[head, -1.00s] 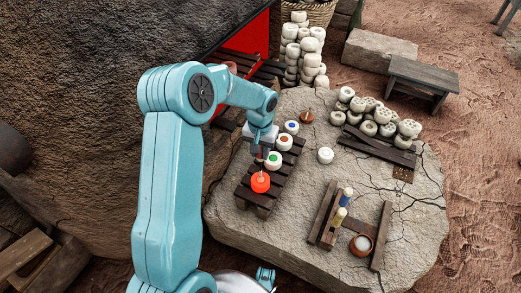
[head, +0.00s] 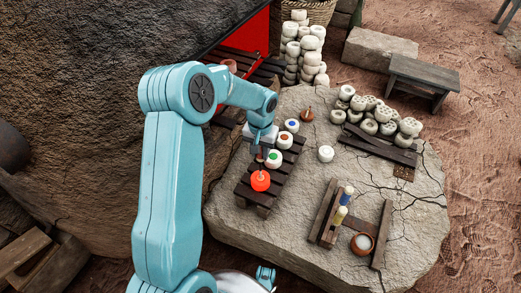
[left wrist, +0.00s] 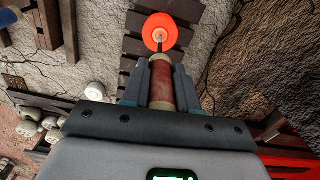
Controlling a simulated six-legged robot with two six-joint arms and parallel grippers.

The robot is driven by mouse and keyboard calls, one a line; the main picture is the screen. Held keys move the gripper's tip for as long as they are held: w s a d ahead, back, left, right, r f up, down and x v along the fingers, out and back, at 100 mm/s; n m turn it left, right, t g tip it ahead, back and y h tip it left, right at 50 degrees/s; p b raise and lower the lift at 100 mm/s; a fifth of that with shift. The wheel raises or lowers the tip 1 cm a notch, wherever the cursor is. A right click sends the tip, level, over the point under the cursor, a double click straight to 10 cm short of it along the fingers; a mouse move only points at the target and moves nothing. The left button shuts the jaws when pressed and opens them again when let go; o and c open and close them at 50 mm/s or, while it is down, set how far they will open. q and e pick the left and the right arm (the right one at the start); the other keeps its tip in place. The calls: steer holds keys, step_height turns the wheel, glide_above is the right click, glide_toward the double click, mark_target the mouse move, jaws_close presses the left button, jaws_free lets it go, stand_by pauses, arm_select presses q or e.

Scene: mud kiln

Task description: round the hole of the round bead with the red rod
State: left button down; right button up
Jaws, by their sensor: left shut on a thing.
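The round bead (head: 260,184) glows orange-red at the near end of a dark slatted wooden rack (head: 244,192). It also shows at the top of the left wrist view (left wrist: 149,25), with its hole facing up. My left gripper (head: 261,152) is above the rack. In the left wrist view my left gripper (left wrist: 161,82) is shut on the red rod (left wrist: 161,84), gripping its red handle with pale ends. The rod's thin tip points at the bead's hole. I cannot tell how deep the tip sits. My right gripper is not in view.
White beads with green (head: 274,159), brown (head: 285,140) and blue (head: 292,126) tops stand close by along the rack. A plain white bead (head: 326,154) stands on the stone slab (head: 300,215).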

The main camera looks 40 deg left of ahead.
arm_select(q)
steer(key=shift+f+b, duration=0.65)
steer(key=shift+f, duration=0.35)
steer(key=shift+w+a, duration=0.1)
steer(key=shift+w, duration=0.25)
stand_by(1.2)
steer(key=shift+s+a, duration=0.2)
stand_by(0.4)
steer(key=shift+s, duration=0.35)
stand_by(0.3)
steer(key=shift+s+d, duration=0.15)
steer(key=shift+d, duration=0.15)
stand_by(0.3)
steer(key=shift+d, duration=0.25)
steer(key=shift+w+d, duration=0.15)
steer(key=shift+w, duration=0.2)
stand_by(0.4)
steer(key=shift+w, duration=0.25)
steer(key=shift+w+a+p, duration=0.15)
steer(key=shift+a+p, duration=0.15)
steer(key=shift+a, duration=0.1)
stand_by(0.4)
